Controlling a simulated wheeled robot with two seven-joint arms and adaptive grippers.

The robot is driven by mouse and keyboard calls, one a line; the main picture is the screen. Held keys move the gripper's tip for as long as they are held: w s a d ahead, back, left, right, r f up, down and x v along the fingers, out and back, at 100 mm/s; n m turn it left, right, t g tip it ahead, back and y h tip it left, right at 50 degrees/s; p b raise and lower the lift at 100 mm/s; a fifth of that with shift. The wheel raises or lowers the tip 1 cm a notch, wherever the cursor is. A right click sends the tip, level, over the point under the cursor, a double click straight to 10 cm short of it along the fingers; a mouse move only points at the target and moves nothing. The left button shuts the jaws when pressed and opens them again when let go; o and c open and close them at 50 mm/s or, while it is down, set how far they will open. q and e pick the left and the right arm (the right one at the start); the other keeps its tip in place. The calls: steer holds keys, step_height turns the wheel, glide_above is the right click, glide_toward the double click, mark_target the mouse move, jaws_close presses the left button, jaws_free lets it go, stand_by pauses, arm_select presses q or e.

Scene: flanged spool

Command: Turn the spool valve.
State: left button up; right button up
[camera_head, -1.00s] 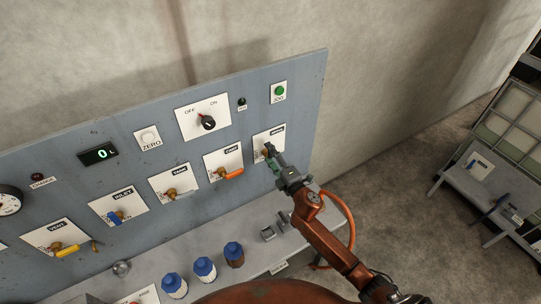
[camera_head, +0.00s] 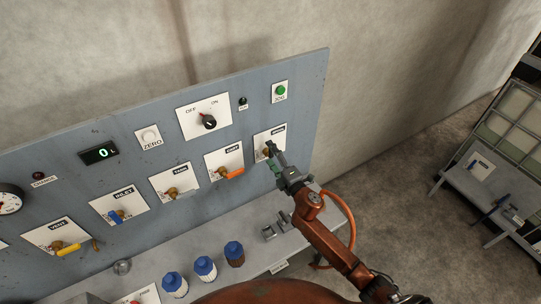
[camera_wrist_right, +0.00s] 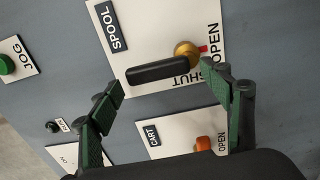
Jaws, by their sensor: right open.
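The spool valve has a brass hub (camera_wrist_right: 187,52) and a black lever handle (camera_wrist_right: 158,72) on a white plate marked SPOOL, OPEN and SHUT. In the right wrist view the handle runs left from the hub, with a small red mark at the hub's right. In the head view the valve's plate (camera_head: 262,137) is the rightmost of the row, and my gripper hides much of the valve. My right gripper (camera_wrist_right: 163,80) is open. Its fingertips lie to either side of the handle in the picture; I cannot tell whether they touch it. My left gripper is not in view.
The cart valve (camera_head: 226,173) with an orange handle is just left of the spool valve. A green JOG button (camera_head: 280,90) and a black OFF/ON knob (camera_head: 208,122) are higher up. Blue-capped bottles (camera_head: 205,268) and small metal blocks stand on the shelf below.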

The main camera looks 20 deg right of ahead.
steer(key=v, duration=1.2)
